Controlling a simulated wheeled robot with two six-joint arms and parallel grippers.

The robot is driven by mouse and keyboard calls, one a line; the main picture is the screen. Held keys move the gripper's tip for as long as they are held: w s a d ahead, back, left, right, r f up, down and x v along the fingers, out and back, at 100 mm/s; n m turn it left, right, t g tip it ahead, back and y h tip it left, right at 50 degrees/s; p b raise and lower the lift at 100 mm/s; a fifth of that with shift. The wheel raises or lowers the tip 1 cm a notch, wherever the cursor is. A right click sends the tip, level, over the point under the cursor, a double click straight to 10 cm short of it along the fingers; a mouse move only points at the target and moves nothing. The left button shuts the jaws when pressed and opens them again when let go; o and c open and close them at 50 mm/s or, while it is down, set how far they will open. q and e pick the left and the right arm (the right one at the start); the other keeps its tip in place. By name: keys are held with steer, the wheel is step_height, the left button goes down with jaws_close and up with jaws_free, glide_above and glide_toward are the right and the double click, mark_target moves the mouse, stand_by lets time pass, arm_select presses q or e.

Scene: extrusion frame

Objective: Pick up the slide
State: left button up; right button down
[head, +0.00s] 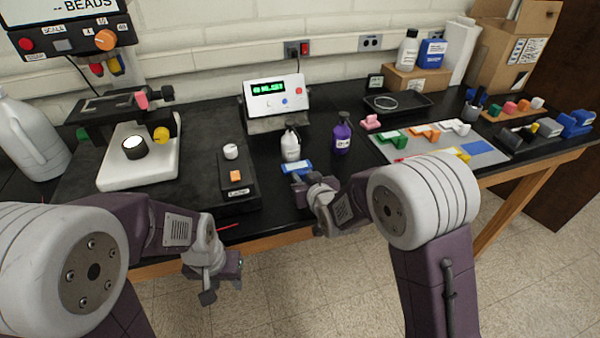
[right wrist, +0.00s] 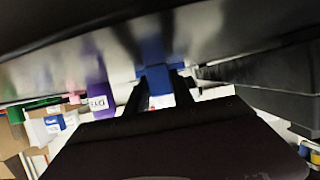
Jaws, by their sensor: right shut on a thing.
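The slide (head: 297,167), a small flat blue piece with a white patch, is at the front edge of the black bench in the head view. My right gripper (head: 303,188) is at its near side and shut on it. In the right wrist view the blue slide (right wrist: 154,80) shows between the two dark fingers (right wrist: 160,95). Whether it still touches the bench is hard to tell. My left gripper (head: 223,282) hangs empty in front of the bench edge, its fingers apart.
A white bottle (head: 290,144) and a purple bottle (head: 341,133) stand just behind the slide. A black block with an orange button (head: 236,177) lies to its left. A grey mat (head: 487,156) with coloured pieces is to the right. A microscope-like stand (head: 140,165) is at left.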

steer(key=r, duration=0.4)
steer(key=shift+s+d+r+p, duration=0.1)
steer(key=shift+d+r+p, duration=0.2)
steer(key=shift+p, duration=0.05)
steer(key=s+d+r+p, duration=0.1)
steer(key=s+d+r, duration=0.4)
steer(key=d, duration=0.4)
steer(key=shift+s+d+r+p, duration=0.15)
steer(key=shift+s+r+p, duration=0.25)
steer(key=shift+r, duration=0.25)
